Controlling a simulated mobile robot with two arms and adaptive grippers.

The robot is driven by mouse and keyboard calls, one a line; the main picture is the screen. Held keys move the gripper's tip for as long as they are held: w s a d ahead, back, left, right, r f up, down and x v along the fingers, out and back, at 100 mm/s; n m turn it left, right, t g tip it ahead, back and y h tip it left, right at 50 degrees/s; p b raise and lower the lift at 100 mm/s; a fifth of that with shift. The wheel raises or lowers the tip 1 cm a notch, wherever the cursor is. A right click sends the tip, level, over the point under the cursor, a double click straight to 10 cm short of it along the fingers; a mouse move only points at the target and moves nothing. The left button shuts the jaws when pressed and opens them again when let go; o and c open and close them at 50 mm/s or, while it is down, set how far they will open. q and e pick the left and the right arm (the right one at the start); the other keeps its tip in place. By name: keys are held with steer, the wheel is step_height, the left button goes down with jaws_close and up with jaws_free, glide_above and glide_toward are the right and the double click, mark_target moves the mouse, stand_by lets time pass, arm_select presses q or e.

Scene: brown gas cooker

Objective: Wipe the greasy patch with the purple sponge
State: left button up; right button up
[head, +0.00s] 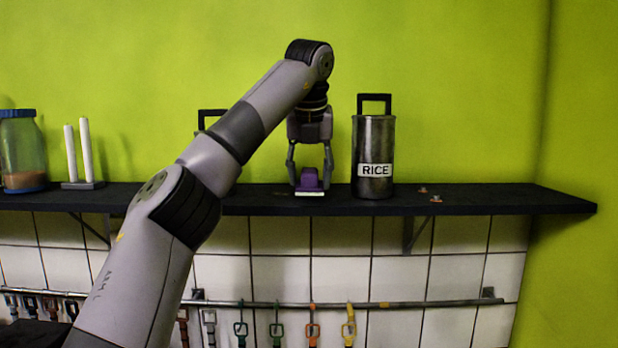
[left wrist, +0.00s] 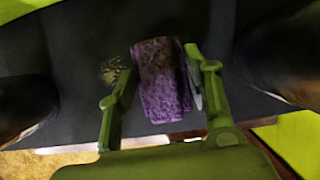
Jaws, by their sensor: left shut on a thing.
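The purple sponge (head: 309,180) is at the dark shelf in the head view, between the fingers of my left gripper (head: 309,172). In the left wrist view the sponge (left wrist: 160,75) sits between the two fingers of the left gripper (left wrist: 160,85), which is shut on it. A pale strip shows along its lower edge in the head view; I cannot tell whether it touches the shelf. A speckled yellowish patch (left wrist: 112,70) lies on the dark surface just left of the sponge in the left wrist view, likely the greasy patch. My right gripper is out of view.
A metal RICE canister (head: 373,150) stands right of the gripper on the shelf (head: 480,199). Another canister is mostly hidden behind my arm. A jar (head: 22,150) and a holder with two white sticks (head: 78,155) stand at left. Hooks hang from a rail (head: 390,304) below.

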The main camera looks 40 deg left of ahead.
arm_select(q)
steer(key=shift+s+r, duration=0.1)
steer(key=shift+r, duration=0.2)
steer(key=shift+s+a, duration=0.75)
steer(key=shift+a, duration=0.2)
steer(key=shift+s+a, duration=0.75)
steer(key=shift+a, duration=0.15)
steer(key=shift+f+b, duration=0.65)
steer(key=shift+f, duration=0.1)
steer(key=shift+s, duration=0.1)
steer(key=shift+s+a, duration=0.5)
steer(key=shift+a, duration=0.1)
